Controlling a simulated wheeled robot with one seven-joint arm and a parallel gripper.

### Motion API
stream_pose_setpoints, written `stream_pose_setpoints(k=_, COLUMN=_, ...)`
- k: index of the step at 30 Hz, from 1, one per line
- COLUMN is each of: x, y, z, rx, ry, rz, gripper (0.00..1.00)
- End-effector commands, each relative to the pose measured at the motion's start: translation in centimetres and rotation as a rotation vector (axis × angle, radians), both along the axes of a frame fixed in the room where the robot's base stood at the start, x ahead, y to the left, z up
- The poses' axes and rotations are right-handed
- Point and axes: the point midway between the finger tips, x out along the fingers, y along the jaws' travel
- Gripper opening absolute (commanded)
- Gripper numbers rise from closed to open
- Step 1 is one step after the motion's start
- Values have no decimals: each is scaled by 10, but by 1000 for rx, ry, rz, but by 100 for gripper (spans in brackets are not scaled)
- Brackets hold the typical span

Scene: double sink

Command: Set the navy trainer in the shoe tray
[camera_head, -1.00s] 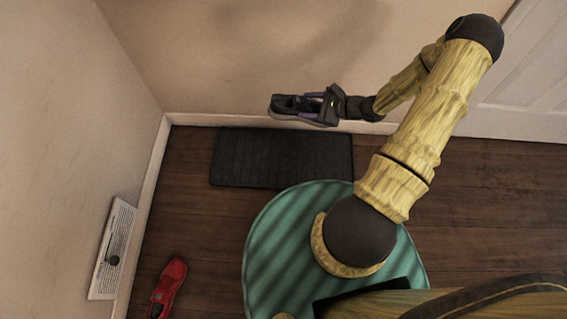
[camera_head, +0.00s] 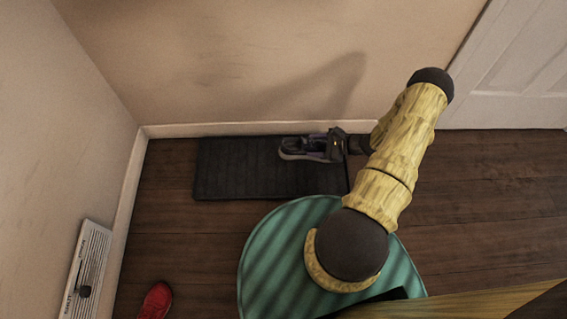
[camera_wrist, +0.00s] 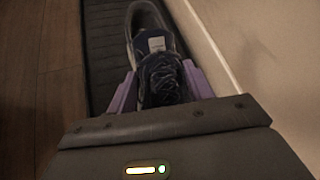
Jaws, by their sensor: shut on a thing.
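The navy trainer (camera_head: 295,151) is between the fingers of my gripper (camera_head: 329,146), over the right part of the dark shoe tray (camera_head: 232,170). In the wrist view the trainer (camera_wrist: 158,68) points its heel away from me, its laces between the two purple fingers (camera_wrist: 160,88). My gripper is shut on it. The dark ribbed tray (camera_wrist: 103,40) lies under and beyond it. I cannot tell whether the sole touches the tray. The trainer's toe end is hidden by the gripper body.
The back wall with its white skirting (camera_head: 220,130) runs close behind the tray. A red shoe (camera_head: 156,301) lies on the wooden floor at lower left, near a wall vent (camera_head: 87,270). The left part of the tray is bare. A white door (camera_head: 515,70) stands at right.

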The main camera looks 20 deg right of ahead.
Motion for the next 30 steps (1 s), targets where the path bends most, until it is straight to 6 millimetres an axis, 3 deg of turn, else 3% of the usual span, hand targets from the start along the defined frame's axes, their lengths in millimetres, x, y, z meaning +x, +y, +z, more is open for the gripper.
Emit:
stream_pose_setpoints(k=6, x=0, y=1, z=-44, rx=1, ry=1, rz=1, gripper=15)
stream_pose_setpoints(k=9, x=0, y=0, z=-56, rx=0, ry=0, rz=0, gripper=15)
stream_pose_setpoints(k=21, x=0, y=0, z=-59, rx=1, ry=0, rz=0, gripper=15)
stream_pose_setpoints(k=30, x=0, y=0, z=-95, rx=-1, ry=-1, rz=0, gripper=15)
